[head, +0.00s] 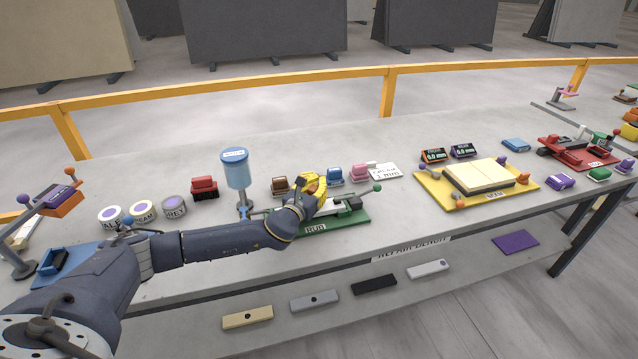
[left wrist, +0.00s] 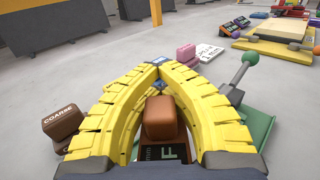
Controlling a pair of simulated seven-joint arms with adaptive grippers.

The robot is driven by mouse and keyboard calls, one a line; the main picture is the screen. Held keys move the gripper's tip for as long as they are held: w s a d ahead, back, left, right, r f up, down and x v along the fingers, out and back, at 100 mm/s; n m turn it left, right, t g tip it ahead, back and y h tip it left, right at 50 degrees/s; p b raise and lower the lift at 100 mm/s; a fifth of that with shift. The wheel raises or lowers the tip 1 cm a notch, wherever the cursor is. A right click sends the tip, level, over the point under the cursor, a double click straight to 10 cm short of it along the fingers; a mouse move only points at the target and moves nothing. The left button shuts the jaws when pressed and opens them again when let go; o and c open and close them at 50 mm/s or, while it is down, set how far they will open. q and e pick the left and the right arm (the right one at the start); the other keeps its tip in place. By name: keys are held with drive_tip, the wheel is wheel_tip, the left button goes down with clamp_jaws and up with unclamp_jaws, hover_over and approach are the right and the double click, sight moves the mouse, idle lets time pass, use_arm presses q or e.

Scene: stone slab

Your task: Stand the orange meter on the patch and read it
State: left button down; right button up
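The orange meter (head: 434,155) stands on the bench behind the yellow tray, left of a purple meter (head: 462,150). Its small display is hard to read here. It also shows in the left wrist view (left wrist: 237,26). A cream slab (head: 480,174) lies on the yellow tray (head: 450,199); I cannot make out a patch on it. My right gripper is not in view.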

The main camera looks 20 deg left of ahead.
use_arm(q)
drive_tip(key=c, duration=2.1)
unclamp_jaws()
drive_tip(key=shift+f, duration=0.1)
drive_tip(key=o, duration=0.5)
drive_tip(key=s, duration=0.8)
drive_tip(key=s+a, duration=0.1)
drive_tip(key=s, duration=0.3)
